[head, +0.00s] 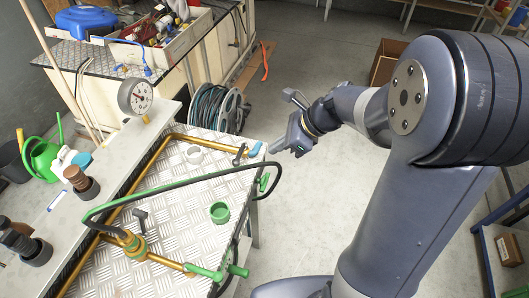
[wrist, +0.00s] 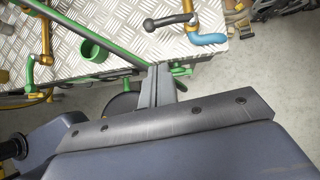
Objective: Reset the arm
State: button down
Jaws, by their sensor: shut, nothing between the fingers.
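My gripper (head: 274,148) is at the end of my outstretched arm, at the right edge of the metal-topped bench (head: 185,195) in the head view. Its fingers are closed together with nothing between them. In the wrist view the shut fingers (wrist: 162,76) point toward the bench edge. A blue pipe elbow (head: 255,149) is close to the fingertips in the head view. The wrist view shows this elbow (wrist: 208,39) to the right of the fingers, apart from them.
A black hose (head: 180,182) arches over brass pipes on the bench. A green cup (head: 220,212) stands on the plate. A pressure gauge (head: 135,96) stands at the left. A hose reel (head: 213,108) is behind the bench. A cardboard box (head: 385,64) stands on open floor.

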jog(key=shift+v, duration=1.65)
jog(key=shift+s+a, duration=0.1)
jog(key=x, duration=0.4)
jog(key=a+r+x, duration=0.1)
jog(key=x, duration=0.4)
jog(key=w+b+x, duration=0.1)
jog(key=x, duration=0.3)
jog(key=shift+a, duration=0.35)
jog(key=shift+w+d+r, duration=0.1)
jog(key=shift+w+d, duration=0.05)
jog(key=shift+d, duration=0.3)
